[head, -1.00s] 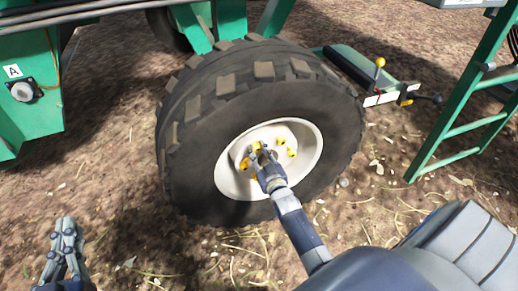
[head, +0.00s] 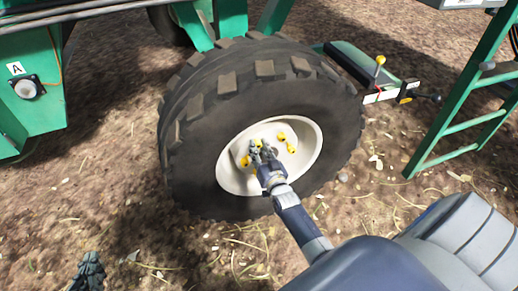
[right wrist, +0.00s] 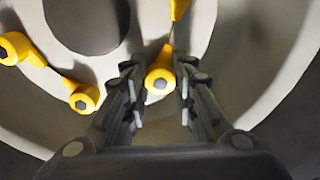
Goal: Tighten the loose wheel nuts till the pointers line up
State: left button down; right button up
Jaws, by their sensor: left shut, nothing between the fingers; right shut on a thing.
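The big black wheel (head: 185,150) stands upright with a cream hub (head: 312,155). Several yellow pointers sit on nuts around the hub, such as the pair at its upper right (head: 286,141). In the right wrist view, one yellow pointer (right wrist: 159,82) with a dark hex nut lies between my right fingers, and others show at the left (right wrist: 84,97) and (right wrist: 14,47). My right gripper (head: 262,152) reaches to the hub and is shut on that nut. The fingers partly hide the nut in the head view. My left gripper (head: 90,262) is shut and empty at the bottom left, above the ground.
A green ladder (head: 455,130) stands at the right. A bar with a yellow-knobbed lever (head: 380,60) juts out behind the wheel. A green machine panel marked A (head: 30,85) is at the left. Straw-strewn ground (head: 100,200) is open in front.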

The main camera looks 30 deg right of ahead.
jog(key=o, duration=1.1)
jog(key=shift+c, duration=0.2)
jog(key=shift+s, duration=0.1)
jog(key=v, duration=1.2)
jog(key=shift+f, duration=0.1)
